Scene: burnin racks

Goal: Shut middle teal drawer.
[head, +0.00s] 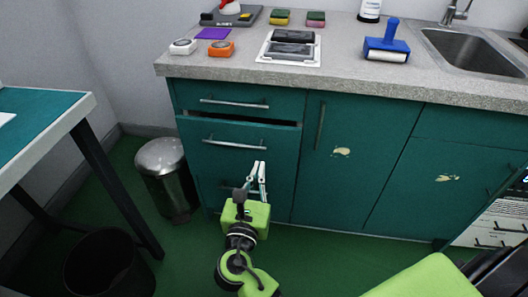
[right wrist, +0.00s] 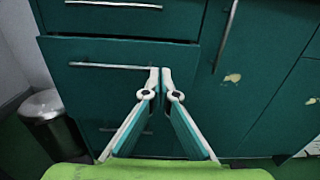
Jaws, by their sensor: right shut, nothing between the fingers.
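The middle teal drawer (head: 222,159) stands a little way out of the cabinet, with a dark gap above its front. Its silver bar handle (head: 234,145) also shows in the right wrist view (right wrist: 100,66). The top drawer (head: 280,101) above it looks flush. My right gripper (head: 257,166) is shut and empty, in front of the right part of the middle drawer's front, below and right of the handle in the head view. In the right wrist view the fingertips (right wrist: 160,72) overlap the handle's right end; I cannot tell whether they touch the drawer. My left gripper is out of view.
A metal bin (head: 168,178) stands left of the drawers, and a black bin (head: 108,265) is nearer. A teal-topped table (head: 40,125) is at the left. Cabinet doors (head: 338,170) right of the drawers are shut. The counter (head: 210,69) above holds several items.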

